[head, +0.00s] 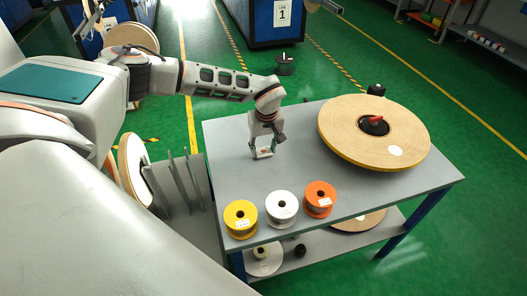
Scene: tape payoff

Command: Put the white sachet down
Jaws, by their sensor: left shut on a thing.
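My left gripper (264,152) points down over the left part of the grey table (225,165). It is shut on a small pale thing at its fingertips, which looks like the white sachet (264,153). The sachet is small and partly hidden by the fingers. I cannot tell whether it touches the tabletop. My right gripper is not in view.
A yellow spool (240,217), a white spool (282,207) and an orange spool (320,197) stand along the table's front edge. A large tape reel (345,135) with a red-topped hub fills the right side. The tabletop around my gripper is clear.

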